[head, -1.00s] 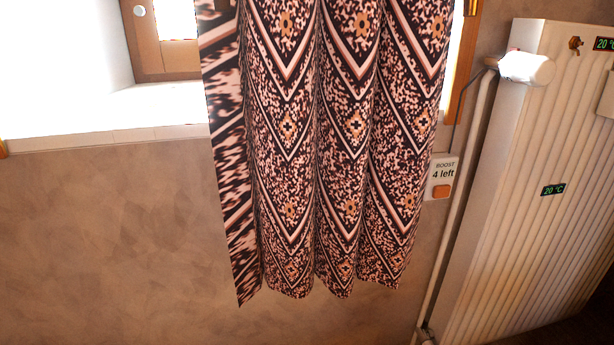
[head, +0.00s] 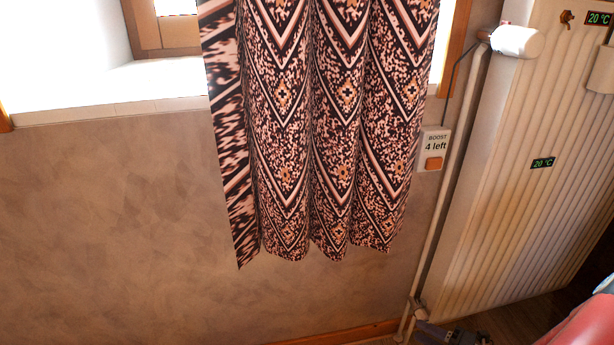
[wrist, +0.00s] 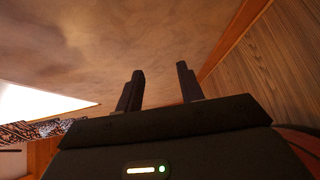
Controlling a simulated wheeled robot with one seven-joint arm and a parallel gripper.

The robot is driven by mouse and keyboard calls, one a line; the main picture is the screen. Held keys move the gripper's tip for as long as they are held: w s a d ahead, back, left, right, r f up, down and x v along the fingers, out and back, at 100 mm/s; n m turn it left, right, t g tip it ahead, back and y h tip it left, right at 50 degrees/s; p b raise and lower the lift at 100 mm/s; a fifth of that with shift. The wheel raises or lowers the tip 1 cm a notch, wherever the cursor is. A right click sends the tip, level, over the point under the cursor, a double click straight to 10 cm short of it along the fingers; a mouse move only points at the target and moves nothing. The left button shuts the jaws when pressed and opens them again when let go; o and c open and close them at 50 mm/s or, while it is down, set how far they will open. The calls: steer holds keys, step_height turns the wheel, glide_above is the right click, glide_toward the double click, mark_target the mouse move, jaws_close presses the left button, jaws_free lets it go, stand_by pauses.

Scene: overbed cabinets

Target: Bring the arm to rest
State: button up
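My gripper (wrist: 160,72) shows in the wrist view with its two dark fingers standing apart. Nothing is between them. Beyond the fingers are a bare stretch of wall and a wooden skirting board. A small grey shape (head: 450,334) is at the bottom edge of the head view, and I cannot tell if it is part of my arm.
A patterned curtain (head: 320,130) hangs before the window. A ribbed radiator (head: 520,190) with a white valve (head: 516,42) and a pipe (head: 450,180) stands at the right. A boost switch (head: 435,149) is on the wall. A red surface (head: 590,325) fills the lower right corner.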

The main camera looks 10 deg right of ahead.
steer(key=s+a+r+n+g+h, duration=0.35)
steer(key=a+r+n+g, duration=1.05)
steer(key=n, duration=1.1)
steer(key=s+a+r+n+t+h+p, duration=0.1)
steer(key=s+a+r+n+t+h, duration=0.1)
steer(key=r+n, duration=0.4)
steer(key=s+a+r+n+t+h+p, duration=0.1)
steer(key=s+r+n+t+h, duration=0.2)
steer(key=r+n, duration=0.4)
steer(key=s+a+r+n+t+h+p, duration=0.1)
steer(key=s+a+r+n+t+h, duration=0.1)
steer(key=r+n, duration=0.4)
steer(key=shift+s+a+r+n+p, duration=0.3)
steer(key=shift+s+n, duration=0.05)
steer(key=shift+n, duration=0.25)
